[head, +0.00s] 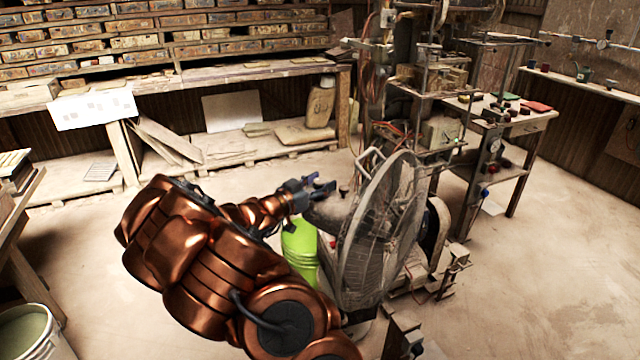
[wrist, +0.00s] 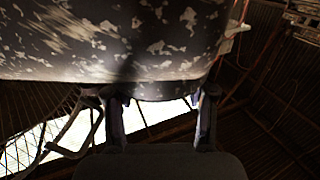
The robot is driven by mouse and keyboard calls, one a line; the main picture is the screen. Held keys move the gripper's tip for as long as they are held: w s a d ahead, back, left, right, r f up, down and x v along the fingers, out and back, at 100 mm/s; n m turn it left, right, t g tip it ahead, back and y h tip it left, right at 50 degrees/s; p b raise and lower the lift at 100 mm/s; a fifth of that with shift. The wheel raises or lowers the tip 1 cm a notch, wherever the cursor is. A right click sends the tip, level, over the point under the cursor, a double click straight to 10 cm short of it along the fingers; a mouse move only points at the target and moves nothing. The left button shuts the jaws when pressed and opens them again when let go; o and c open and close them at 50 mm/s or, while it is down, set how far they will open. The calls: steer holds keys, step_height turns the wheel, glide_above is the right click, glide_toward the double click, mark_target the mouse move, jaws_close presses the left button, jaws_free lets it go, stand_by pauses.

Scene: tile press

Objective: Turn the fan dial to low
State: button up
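The fan (head: 380,235) stands on the floor right of my arm, its large round wire cage facing right in the head view. Its grey motor housing (head: 328,211) is behind the cage, on the left. A small dark knob (head: 344,188) shows by the top of the housing; I cannot tell whether it is the dial, or its setting. My gripper (head: 322,186) is just above and left of the housing. In the wrist view a speckled, worn surface (wrist: 120,40), apparently the housing, fills the top. My gripper's two fingers (wrist: 162,105) are apart, with nothing seen held between them.
A bright green container (head: 299,248) stands below my gripper, beside the fan. A tall machine with cables (head: 425,90) stands behind the fan. A work table (head: 515,125) is at the right and loaded shelves (head: 170,40) are at the back.

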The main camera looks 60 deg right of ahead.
steer(key=c, duration=0.9)
steer(key=shift+o, duration=0.2)
steer(key=shift+w+r+m+g+y+p, duration=0.1)
steer(key=shift+m+g+y+p, duration=0.2)
steer(key=shift+m+g+p, duration=0.8)
steer(key=shift+m+g+y+p, duration=0.3)
steer(key=shift+g+p, duration=0.25)
steer(key=shift+g, duration=0.45)
steer(key=shift+m+g+y+p, duration=0.6)
steer(key=shift+m+g, duration=0.1)
steer(key=shift+g, duration=0.3)
steer(key=shift+m+g+y+p, duration=0.6)
steer(key=shift+m+g+y, duration=1.35)
steer(key=shift+g, duration=0.25)
steer(key=shift+m+g+y, duration=0.45)
steer(key=shift+g+y, duration=0.05)
steer(key=shift+y, duration=0.15)
steer(key=o, duration=1.2)
steer(key=shift+c, duration=0.2)
